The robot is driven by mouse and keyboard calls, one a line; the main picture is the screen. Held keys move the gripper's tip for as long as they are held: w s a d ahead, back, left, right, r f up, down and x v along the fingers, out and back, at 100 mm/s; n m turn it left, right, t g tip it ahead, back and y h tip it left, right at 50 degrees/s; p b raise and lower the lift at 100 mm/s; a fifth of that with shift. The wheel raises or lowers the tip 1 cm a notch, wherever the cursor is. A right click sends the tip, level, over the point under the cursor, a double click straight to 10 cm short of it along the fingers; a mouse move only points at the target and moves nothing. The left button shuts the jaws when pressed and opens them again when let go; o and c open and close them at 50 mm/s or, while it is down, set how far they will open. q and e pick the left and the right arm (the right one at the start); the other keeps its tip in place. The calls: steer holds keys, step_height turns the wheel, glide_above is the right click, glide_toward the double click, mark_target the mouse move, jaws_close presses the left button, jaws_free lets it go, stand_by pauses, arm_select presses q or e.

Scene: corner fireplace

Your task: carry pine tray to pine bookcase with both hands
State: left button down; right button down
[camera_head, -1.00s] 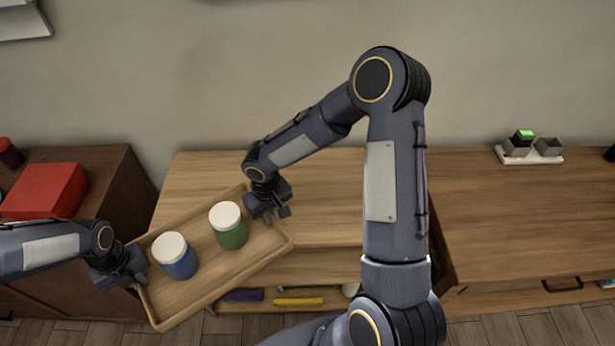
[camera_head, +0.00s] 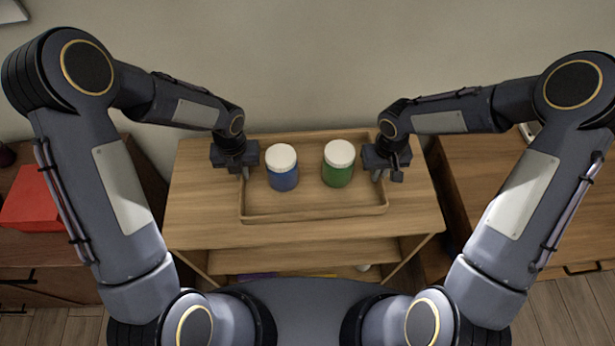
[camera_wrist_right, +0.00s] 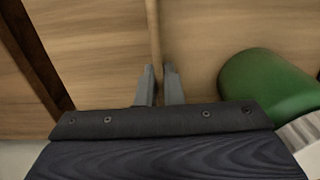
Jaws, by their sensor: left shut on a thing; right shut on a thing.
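The pine tray (camera_head: 312,213) is level over the top of the pine bookcase (camera_head: 205,222); I cannot tell whether it touches the top. A blue jar (camera_head: 283,178) and a green jar (camera_head: 337,174), both with white lids, stand upright in it. My left gripper (camera_head: 243,172) is shut on the tray's left side. My right gripper (camera_head: 382,174) is shut on its right side. In the right wrist view the fingers (camera_wrist_right: 159,88) pinch the tray's thin wall (camera_wrist_right: 154,35), with the green jar (camera_wrist_right: 265,82) beside them.
A dark red-brown cabinet with a red box (camera_head: 35,203) stands left of the bookcase. A wooden cabinet (camera_head: 490,165) stands close on the right. The bookcase's lower shelf (camera_head: 300,256) holds a few items, mostly hidden. The wall is behind.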

arm_select(q)
steer(key=shift+w+d+f, duration=0.1)
steer(key=shift+w+d, duration=0.15)
steer(key=shift+d, duration=0.05)
arm_select(e)
steer(key=shift+s+d+f, duration=0.1)
steer(key=shift+d, duration=0.2)
arm_select(q)
steer(key=shift+f, duration=0.15)
arm_select(e)
steer(key=shift+f, duration=0.15)
